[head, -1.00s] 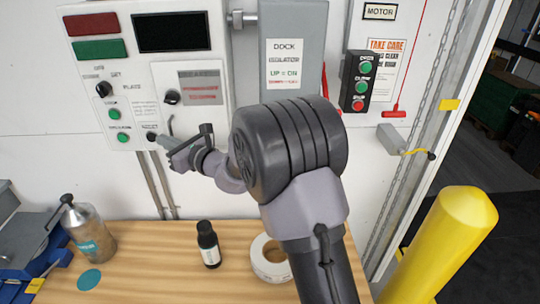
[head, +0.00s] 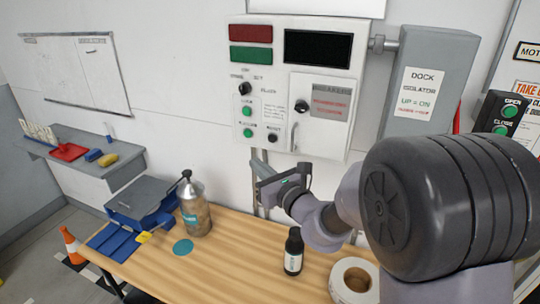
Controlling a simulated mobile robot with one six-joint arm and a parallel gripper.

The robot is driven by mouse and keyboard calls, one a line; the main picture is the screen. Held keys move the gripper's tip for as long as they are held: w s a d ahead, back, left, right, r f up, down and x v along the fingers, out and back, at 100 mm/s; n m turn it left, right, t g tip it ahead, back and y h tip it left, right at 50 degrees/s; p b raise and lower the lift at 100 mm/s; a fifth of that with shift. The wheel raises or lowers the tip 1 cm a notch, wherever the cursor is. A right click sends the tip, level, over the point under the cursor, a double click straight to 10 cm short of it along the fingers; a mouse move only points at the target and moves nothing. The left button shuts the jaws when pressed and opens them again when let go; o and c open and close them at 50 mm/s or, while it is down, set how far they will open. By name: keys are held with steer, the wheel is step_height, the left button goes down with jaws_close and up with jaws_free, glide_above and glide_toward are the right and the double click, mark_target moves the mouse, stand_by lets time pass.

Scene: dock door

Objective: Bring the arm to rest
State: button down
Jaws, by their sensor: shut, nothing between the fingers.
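My gripper (head: 266,184) is in front of the wall, just below the lower edge of the white control panel (head: 265,90). It is shut and holds nothing. It shows small and dark at the end of my arm, apart from the panel's knobs and buttons as far as I can see. My arm reaches in from the lower right, and its large dark joint covers much of that side. The panel's small door, with a red-lettered label, is shut.
The grey isolator box (head: 428,80) is right of the panel. A shelf (head: 85,155) is at left.

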steer(key=s+a+n+g+y+b, duration=0.1)
steer(key=s+a+n+g+b, duration=0.15)
steer(key=s+n, duration=0.3)
steer(key=s+a+f+n+g+y+b, duration=0.1)
steer(key=s+n+g+b, duration=0.2)
steer(key=s, duration=0.4)
steer(key=s+a+n+g+y+b, duration=0.1)
steer(key=s+a+n+g, duration=0.15)
steer(key=s+n, duration=0.3)
steer(key=s+d+f+n+g+h+b, duration=0.25)
steer(key=s+d+f+n+h, duration=0.4)
steer(key=s, duration=0.65)
steer(key=s+d+f+n+h+b, duration=0.1)
steer(key=s+d+f+n+h, duration=0.1)
steer(key=d, duration=0.4)
steer(key=s+d+f+n+t+h+b, duration=0.1)
steer(key=d+f+n+h, duration=0.1)
steer(key=d+f, duration=0.2)
steer(key=shift+s+d+b, duration=0.3)
steer(key=shift+s+d, duration=0.05)
steer(key=shift+d, duration=0.8)
steer(key=shift+f+n, duration=0.1)
steer(key=shift+n, duration=0.15)
